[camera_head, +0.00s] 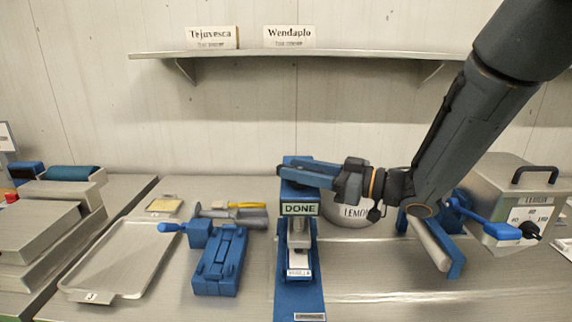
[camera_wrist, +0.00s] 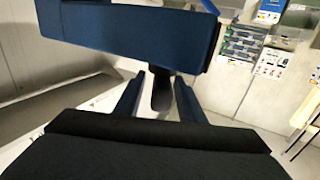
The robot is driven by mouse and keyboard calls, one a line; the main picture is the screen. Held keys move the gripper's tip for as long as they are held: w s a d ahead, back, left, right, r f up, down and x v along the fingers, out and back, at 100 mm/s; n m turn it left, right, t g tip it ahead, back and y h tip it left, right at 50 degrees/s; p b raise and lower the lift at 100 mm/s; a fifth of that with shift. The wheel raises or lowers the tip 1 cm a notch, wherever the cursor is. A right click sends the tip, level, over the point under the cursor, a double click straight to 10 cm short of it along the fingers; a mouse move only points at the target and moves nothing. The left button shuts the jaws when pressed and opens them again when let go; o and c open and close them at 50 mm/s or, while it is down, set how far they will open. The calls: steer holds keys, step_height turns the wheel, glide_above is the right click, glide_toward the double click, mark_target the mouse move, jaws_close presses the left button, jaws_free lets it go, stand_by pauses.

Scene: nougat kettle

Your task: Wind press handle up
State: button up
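The blue press (camera_head: 298,280) stands upright at the middle of the bench in the head view, with a "DONE" sign (camera_head: 299,209) on its front. My gripper (camera_head: 322,174) comes in from the right at the top of the press. In the wrist view my gripper (camera_wrist: 160,98) has its two fingers apart, with a dark handle-like piece (camera_wrist: 162,90) between them and gaps showing on both sides. A large blue block (camera_wrist: 130,38), seemingly the press head, fills the upper wrist view. In the head view my gripper hides the handle.
A metal tray (camera_head: 124,262) and a blue fixture (camera_head: 220,262) lie left of the press. A metal box (camera_head: 510,185) with a handle and knob is at right. A shelf (camera_head: 340,54) with two signs spans the wall above.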

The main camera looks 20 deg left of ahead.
mark_target(277, 165)
steer(key=shift+w+a+p, duration=0.15)
steer(key=shift+a+p, duration=0.05)
steer(key=shift+a, duration=0.6)
steer(key=shift+w+a+p, duration=0.15)
steer(key=shift+a, duration=0.65)
jaws_close()
